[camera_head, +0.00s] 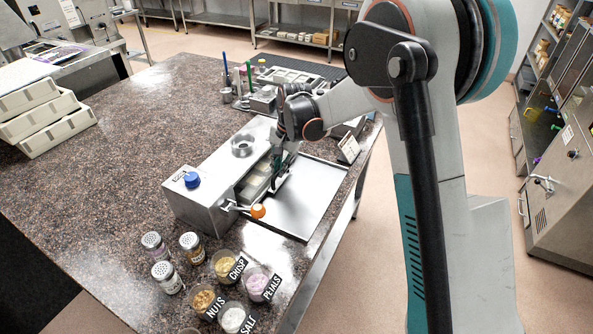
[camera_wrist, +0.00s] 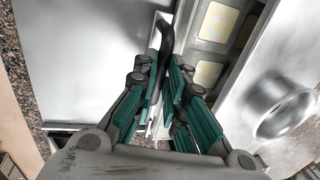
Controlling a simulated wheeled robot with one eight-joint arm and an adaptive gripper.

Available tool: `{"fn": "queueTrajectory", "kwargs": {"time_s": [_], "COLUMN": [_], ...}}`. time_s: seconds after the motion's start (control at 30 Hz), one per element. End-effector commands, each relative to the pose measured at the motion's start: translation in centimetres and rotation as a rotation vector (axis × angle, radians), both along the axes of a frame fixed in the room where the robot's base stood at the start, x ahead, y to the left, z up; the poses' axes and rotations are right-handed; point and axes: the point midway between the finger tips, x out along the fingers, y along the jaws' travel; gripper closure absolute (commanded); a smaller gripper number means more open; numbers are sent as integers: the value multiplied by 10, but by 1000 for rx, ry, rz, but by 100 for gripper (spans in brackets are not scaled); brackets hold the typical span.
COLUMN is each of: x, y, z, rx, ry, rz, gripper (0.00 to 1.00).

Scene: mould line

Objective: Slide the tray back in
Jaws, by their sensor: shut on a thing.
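The mould tray (camera_head: 253,186) sits mostly under the steel housing (camera_head: 205,205), with a strip of it showing at the open side. In the wrist view the tray (camera_wrist: 234,44) has pale yellow square pieces in its pockets. A dark upright handle (camera_wrist: 165,38) stands at its outer edge. My gripper (camera_head: 279,178) is over that edge, and its green fingers (camera_wrist: 162,105) are shut on the handle. The fingers hide the handle's lower part, and the housing hides the tray's far side.
A bare steel plate (camera_head: 312,192) lies right of the tray. An orange-knobbed lever (camera_head: 257,211) sticks out in front. Labelled bowls (camera_head: 228,265) and shakers (camera_head: 167,277) stand near the front. Stacked white trays (camera_head: 45,115) are at left. The middle-left counter is clear.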

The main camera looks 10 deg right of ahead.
Motion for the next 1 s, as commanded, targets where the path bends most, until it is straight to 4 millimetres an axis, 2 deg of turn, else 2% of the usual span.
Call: {"fn": "queueTrajectory", "kwargs": {"time_s": [0.2,0.6,0.63,0.7,1.0], "x": [10,13,13,13,11], "y": [13,17,17,17,16], "z": [0,1,1,1,0], "rx": [0,3,3,3,0], "ry": [0,-4,-4,-4,-1], "rz": [0,0,0,0,0], "gripper": [100,100,86,70,69]}}
